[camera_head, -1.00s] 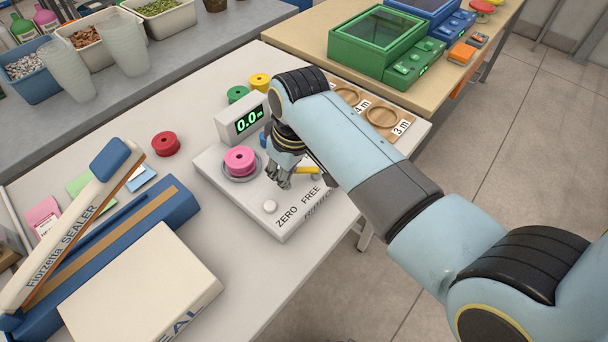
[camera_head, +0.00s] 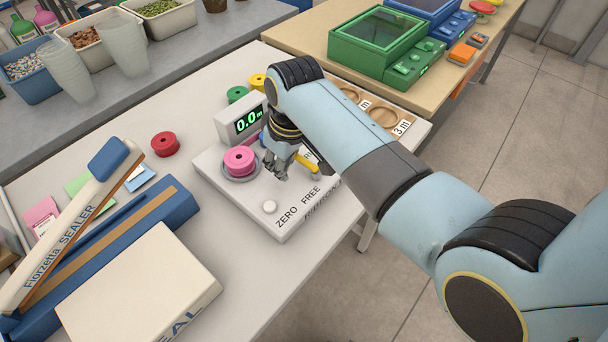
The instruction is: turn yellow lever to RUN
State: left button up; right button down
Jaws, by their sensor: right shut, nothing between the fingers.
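The white ribbon measuring device (camera_head: 225,190) stands on the table, with a green display (camera_head: 248,120) reading 0.0 m. Its yellow lever (camera_head: 306,162) is on the right part of the top and slants from upper left to lower right. My right gripper (camera_head: 277,175) is shut and empty, fingers pointing down, just left of the lever. I cannot tell whether they touch. My right arm hides the device's far right corner and most of a label beside the lever, so RUN cannot be read. FREE and ZERO show on the front. My left gripper is not in view.
A pink spool (camera_head: 240,160) sits on the device, left of my gripper, with a white button (camera_head: 269,207) in front. A red spool (camera_head: 165,144) stands to the left. A sealer (camera_head: 75,225) and a white box (camera_head: 140,290) lie at front left.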

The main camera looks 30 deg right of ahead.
jog(key=shift+a, duration=0.1)
jog(key=shift+s+a+p, duration=0.2)
jog(key=shift+a+p, duration=0.3)
notch_tip(320, 180, up, 3)
jog(key=p, duration=0.3)
notch_tip(320, 180, up, 5)
dwell(0.4)
